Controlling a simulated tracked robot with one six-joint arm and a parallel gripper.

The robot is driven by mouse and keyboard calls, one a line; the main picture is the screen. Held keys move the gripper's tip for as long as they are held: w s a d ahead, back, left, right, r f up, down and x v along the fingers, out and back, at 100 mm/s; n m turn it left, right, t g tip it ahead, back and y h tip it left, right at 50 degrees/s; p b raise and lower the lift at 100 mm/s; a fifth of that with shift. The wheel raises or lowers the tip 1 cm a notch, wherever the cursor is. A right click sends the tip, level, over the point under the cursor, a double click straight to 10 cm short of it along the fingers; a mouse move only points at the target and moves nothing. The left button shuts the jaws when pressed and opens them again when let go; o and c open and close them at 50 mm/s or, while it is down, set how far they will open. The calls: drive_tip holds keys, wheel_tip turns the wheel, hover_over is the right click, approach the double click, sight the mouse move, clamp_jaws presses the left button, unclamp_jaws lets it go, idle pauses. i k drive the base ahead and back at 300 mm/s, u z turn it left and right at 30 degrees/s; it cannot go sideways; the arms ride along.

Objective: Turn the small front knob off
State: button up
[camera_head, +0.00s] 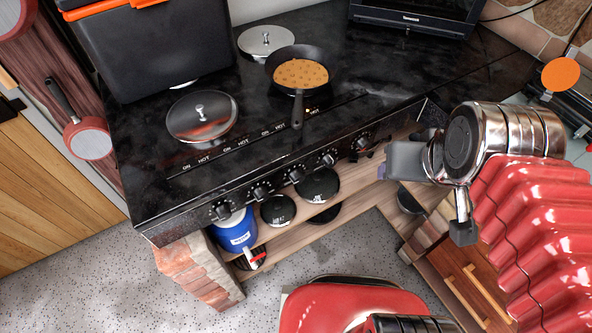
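A row of several dark knobs with light dial marks runs along the front panel of the black cooktop (350,105). They include a far-left knob (222,211), a middle knob (296,175) and a far-right knob (363,143). They look alike in size, and I cannot tell which is the small front knob or how each is turned. My gripper (434,198) is right of the far-right knob, apart from it. Its grey finger and its dark-tipped finger are spread wide, with nothing seen between them.
A pan with food (301,75) stands on the cooktop, its handle towards the front edge. A metal lid (202,117) and a black box (150,50) are at the left. Below the knobs, a shelf holds a blue container (236,232) and black round items (278,209).

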sight(329, 160)
drive_tip(key=k, duration=1.35)
drive_tip(key=u, duration=0.15)
drive_tip(key=i, duration=0.4)
drive_tip(key=u, duration=0.6)
drive_tip(key=i, duration=0.8)
drive_tip(key=u, duration=0.4)
